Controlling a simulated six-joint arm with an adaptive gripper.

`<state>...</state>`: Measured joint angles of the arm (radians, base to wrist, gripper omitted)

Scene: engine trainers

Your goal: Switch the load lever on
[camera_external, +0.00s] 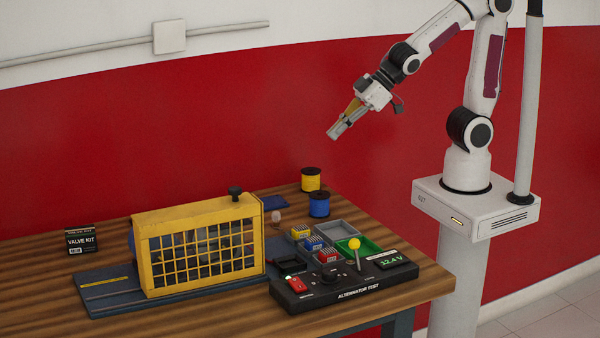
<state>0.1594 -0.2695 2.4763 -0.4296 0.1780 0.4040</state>
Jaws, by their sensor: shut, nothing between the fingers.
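The black alternator test box (345,289) stands at the front right of the wooden table. A lever with a yellow ball knob (354,243) rises from the box, nearly upright. I cannot tell which lever is the load lever from labels, as the small print is unreadable. A red switch (297,285) and a dark knob (329,275) sit on the same panel. The display (391,261) reads about 12.4 V. My gripper (335,133) is shut and empty, high above the table and well above the box, pointing down and left.
A yellow mesh guard cage (198,205) stands left of the box. Behind the box are small coloured boxes (313,243), grey and green bins (338,231), and yellow and blue spools (319,205). A valve kit box (80,240) stands far left. Air around my gripper is clear.

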